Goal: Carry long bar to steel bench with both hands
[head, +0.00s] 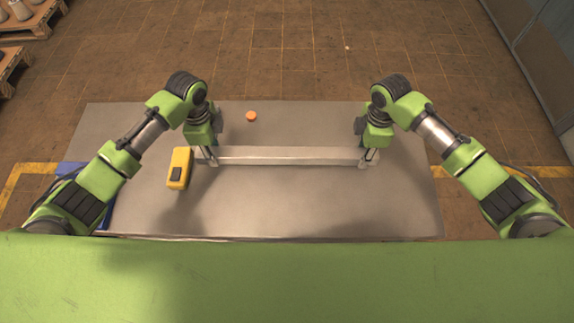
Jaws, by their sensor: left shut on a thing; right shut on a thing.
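The long bar (290,155) is a pale grey metal beam. It lies level across the picture over the steel bench (300,215), a flat grey surface in front of me. My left gripper (208,158) is shut on the bar's left end. My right gripper (368,162) is shut on its right end. Both grippers come down from above, and their fingertips are small and partly hidden by the bar. I cannot tell whether the bar touches the bench top or is slightly above it.
A yellow device with a dark patch (180,168) lies on the bench just left of my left gripper. A small orange disc (251,116) lies behind the bar. A blue object (72,169) shows at the bench's left edge. Wooden pallets (38,20) stand far left.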

